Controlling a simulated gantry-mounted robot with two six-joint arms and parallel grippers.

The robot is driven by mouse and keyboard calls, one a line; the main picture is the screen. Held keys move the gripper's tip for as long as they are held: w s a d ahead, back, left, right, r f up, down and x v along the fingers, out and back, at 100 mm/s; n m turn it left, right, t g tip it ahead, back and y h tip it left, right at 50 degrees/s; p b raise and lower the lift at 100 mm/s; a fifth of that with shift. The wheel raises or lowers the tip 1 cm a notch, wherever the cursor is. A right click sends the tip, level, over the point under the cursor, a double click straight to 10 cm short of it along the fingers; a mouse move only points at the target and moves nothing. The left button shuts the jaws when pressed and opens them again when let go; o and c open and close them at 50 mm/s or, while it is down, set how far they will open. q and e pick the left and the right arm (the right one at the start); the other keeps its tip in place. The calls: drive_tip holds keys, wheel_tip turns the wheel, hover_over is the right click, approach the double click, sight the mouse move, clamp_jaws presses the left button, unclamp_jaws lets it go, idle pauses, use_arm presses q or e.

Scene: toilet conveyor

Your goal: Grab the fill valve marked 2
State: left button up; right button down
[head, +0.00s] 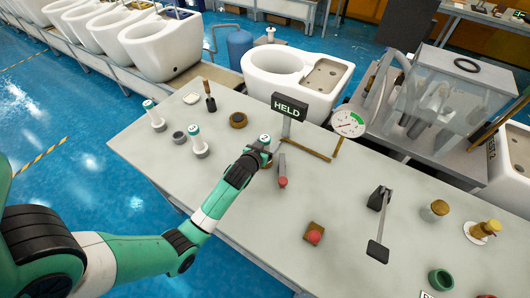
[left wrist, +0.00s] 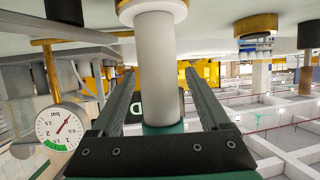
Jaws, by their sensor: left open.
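A white fill valve with a green cap (head: 265,138) stands upright at my left gripper (head: 268,154), on the grey table. Its number is too small to read. In the left wrist view, the valve's white shaft (left wrist: 155,65) stands between the two open fingers of the left gripper (left wrist: 158,75), with a gap on each side. Its gold-ringed base is partly cut off at the top edge. Two similar fill valves stand further left, one at the back (head: 153,115) and one nearer (head: 197,142); their marks are unreadable. My right gripper is not in view.
A "HELD" sign (head: 289,107) stands just behind the gripper, with a pressure gauge (head: 348,124) to its right. A red-tipped tool (head: 282,172), a red button (head: 314,234) and a black lever (head: 379,220) are on the table (head: 165,174). Toilets line the back.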

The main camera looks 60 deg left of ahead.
sight(265, 138)
use_arm(q)
drive_tip(key=shift+w+a+f, duration=0.15)
drive_tip(key=shift+w+a, duration=0.2)
clamp_jaws()
idle(0.3)
drive_tip(key=r, duration=0.1)
drive_tip(key=r+p, duration=0.2)
drive_tip(key=r, duration=0.1)
drive_tip(key=shift+s+d+r, duration=0.1)
drive_tip(key=shift+s+d, duration=0.1)
drive_tip(key=shift+d, duration=0.05)
drive_tip(key=d+r, duration=0.1)
drive_tip(key=s+r+p, duration=0.1)
drive_tip(key=s+d+r+p, duration=0.1)
drive_tip(key=r, duration=0.1)
drive_tip(key=shift+s+d+r, duration=0.1)
drive_tip(key=shift+s+d, duration=0.05)
drive_tip(key=shift+d, duration=0.15)
drive_tip(key=w+p+v, duration=0.1)
drive_tip(key=p+v, duration=0.3)
drive_tip(key=v, duration=0.7)
drive_tip(key=shift+d+r, duration=0.3)
drive_tip(key=shift+d, duration=0.1)
